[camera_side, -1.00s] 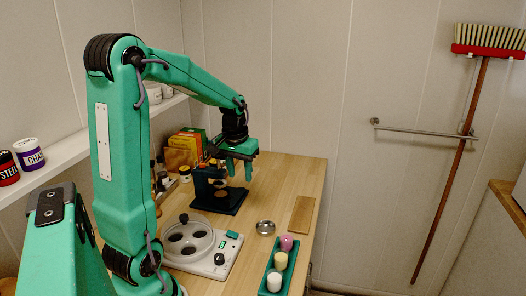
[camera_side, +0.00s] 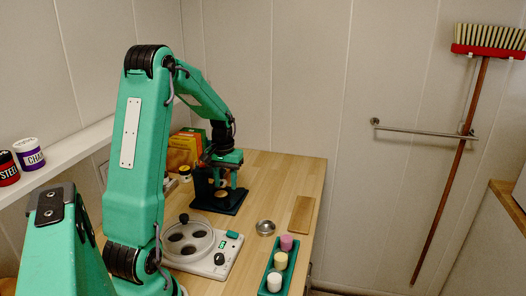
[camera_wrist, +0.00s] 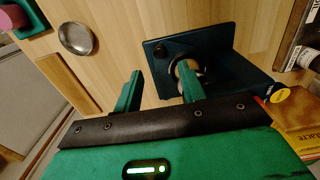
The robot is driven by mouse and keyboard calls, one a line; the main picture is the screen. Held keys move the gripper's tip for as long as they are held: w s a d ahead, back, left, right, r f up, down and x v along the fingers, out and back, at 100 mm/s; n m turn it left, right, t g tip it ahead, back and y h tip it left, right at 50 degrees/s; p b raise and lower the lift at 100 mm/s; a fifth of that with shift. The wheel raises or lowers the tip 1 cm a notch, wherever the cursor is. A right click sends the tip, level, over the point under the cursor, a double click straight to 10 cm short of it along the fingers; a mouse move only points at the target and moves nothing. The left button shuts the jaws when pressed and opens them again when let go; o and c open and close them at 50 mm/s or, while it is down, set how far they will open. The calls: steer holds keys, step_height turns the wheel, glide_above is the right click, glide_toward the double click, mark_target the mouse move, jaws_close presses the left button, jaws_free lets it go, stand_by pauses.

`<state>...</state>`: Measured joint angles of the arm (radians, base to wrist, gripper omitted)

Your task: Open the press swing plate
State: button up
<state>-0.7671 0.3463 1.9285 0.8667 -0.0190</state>
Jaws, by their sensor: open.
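The dark blue press (camera_side: 228,205) stands on the wooden counter, with a flat base and an upright at its left. In the wrist view its dark base (camera_wrist: 218,42) is at the upper right, and a round, pale and metallic part (camera_wrist: 178,70) shows partly behind my right finger. I cannot clearly tell the swing plate from the other parts. My gripper (camera_side: 222,178) is at the press, over the base and in front of its upper part. In the wrist view my gripper (camera_wrist: 160,72) is open, with nothing seen between its fingers. Contact with the press cannot be told.
A white device with a round clear lid (camera_side: 190,240) stands in front of the press. A small metal dish (camera_side: 265,228), a wooden board (camera_side: 301,214) and a green tray (camera_side: 266,290) of coloured pots are to the right. Boxes (camera_side: 181,152) stand behind left. Counter between press and board is clear.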

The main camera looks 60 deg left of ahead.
mark_target(227, 201)
steer(key=shift+f, duration=3.35)
jaws_close()
